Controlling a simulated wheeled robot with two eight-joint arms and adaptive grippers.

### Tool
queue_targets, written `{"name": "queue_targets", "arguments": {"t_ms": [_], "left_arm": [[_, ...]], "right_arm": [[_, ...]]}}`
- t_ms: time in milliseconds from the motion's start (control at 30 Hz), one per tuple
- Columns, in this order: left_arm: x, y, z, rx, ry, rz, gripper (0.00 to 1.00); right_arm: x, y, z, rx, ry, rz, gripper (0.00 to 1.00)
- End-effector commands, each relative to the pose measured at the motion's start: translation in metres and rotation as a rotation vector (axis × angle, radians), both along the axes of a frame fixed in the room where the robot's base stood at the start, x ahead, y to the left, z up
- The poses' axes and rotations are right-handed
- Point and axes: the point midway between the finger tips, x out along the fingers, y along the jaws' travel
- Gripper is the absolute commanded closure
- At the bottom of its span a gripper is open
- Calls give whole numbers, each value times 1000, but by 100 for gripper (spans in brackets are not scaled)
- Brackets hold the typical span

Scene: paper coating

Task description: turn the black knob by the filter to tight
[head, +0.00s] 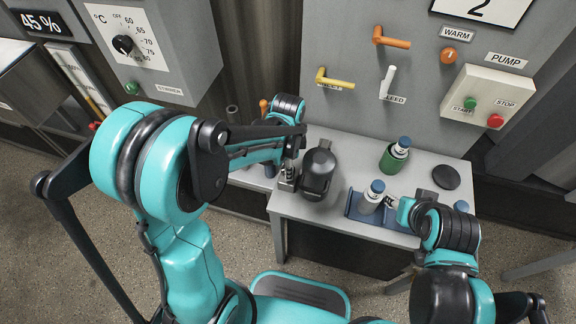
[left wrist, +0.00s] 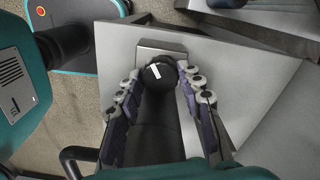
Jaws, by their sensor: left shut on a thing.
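In the left wrist view the black knob (left wrist: 155,76) with a white mark lies between the fingertips of my left gripper (left wrist: 158,80), which is shut on it. A grey metal block (left wrist: 176,46) sits just beyond the knob. In the head view my left gripper (head: 290,170) is at the left side of the black rounded housing (head: 319,168), which looks like the filter, on the grey table. The knob cannot be made out there. My right gripper (head: 396,204) is low beside the blue rack, and its fingers are too small to read.
On the table (head: 345,238), a blue rack (head: 355,207) holds a blue-capped bottle (head: 372,196). A green holder (head: 391,160) with another bottle and a black disc (head: 446,177) are behind. Coloured levers (head: 335,81) and a START/STOP box (head: 487,105) are on the wall panel.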

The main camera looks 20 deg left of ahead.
Motion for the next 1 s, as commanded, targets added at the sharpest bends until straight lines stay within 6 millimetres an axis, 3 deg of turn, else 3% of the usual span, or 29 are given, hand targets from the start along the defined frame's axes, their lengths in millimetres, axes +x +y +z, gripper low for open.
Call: {"name": "queue_targets", "arguments": {"t_ms": [667,700,767,1000], "left_arm": [[0,0,0,0,0,-60,92],[0,0,0,0,0,-60,55],[0,0,0,0,0,-60,42],[0,0,0,0,0,-59,42]], "right_arm": [[0,0,0,0,0,0,60],[0,0,0,0,0,0,60],[0,0,0,0,0,0,60],[0,0,0,0,0,0,60]]}}
